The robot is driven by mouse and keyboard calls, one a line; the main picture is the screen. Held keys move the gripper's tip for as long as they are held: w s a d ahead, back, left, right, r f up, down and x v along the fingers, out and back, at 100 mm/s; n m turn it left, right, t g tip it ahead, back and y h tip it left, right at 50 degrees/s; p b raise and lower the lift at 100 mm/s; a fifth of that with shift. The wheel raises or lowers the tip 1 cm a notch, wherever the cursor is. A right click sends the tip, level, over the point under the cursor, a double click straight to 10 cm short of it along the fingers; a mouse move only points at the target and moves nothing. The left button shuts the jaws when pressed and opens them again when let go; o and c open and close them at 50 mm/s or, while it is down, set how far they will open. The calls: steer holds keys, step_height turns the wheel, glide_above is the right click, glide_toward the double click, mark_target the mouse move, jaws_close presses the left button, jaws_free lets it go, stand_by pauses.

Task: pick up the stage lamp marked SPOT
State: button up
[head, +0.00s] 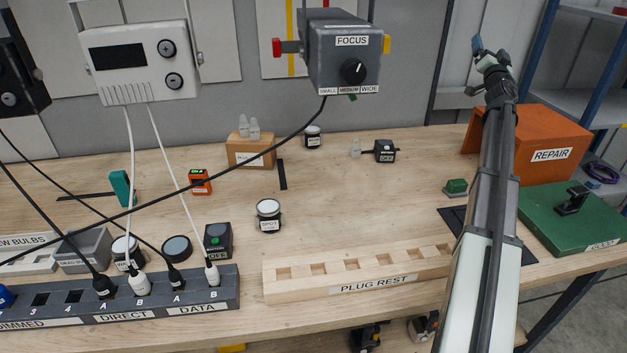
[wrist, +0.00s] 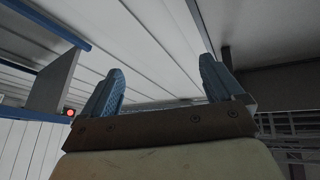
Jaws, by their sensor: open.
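The stage lamp marked SPOT (head: 268,217) stands upright on the wooden workbench (head: 340,220), near the middle. It is a small black lamp with a pale round top and a white label on its front. My gripper (head: 477,46) is raised high at the right, far from the lamp and pointing up. In the wrist view its two blue fingers (wrist: 160,88) are spread apart with nothing between them. The lamp is not in the wrist view, which shows ceiling and a shelf frame.
A plug rest (head: 360,289) and socket strip (head: 60,316) line the bench front. Similar round lamps (head: 126,248) (head: 313,140) stand left and behind. A black cable (head: 230,158) hangs across from the FOCUS box (head: 345,55). An orange REPAIR box (head: 550,135) stands right. Bench right of the lamp is clear.

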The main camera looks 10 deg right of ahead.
steer(key=w+a+f+m+g, duration=0.15)
steer(key=w+a+f, duration=0.25)
steer(key=a+f, duration=0.55)
steer(key=w+a+f+g, duration=0.35)
steer(key=a+f, duration=0.25)
steer(key=a, duration=0.6)
steer(key=n+g+y, duration=0.9)
steer(key=n+g, duration=0.3)
glide_toward(267, 208)
steer(key=shift+x, duration=4.2)
steer(key=shift+d+x, duration=0.15)
steer(key=shift+x, duration=1.15)
steer(key=shift+d+x, duration=0.1)
steer(key=shift+x, duration=1.2)
steer(key=shift+w, duration=0.1)
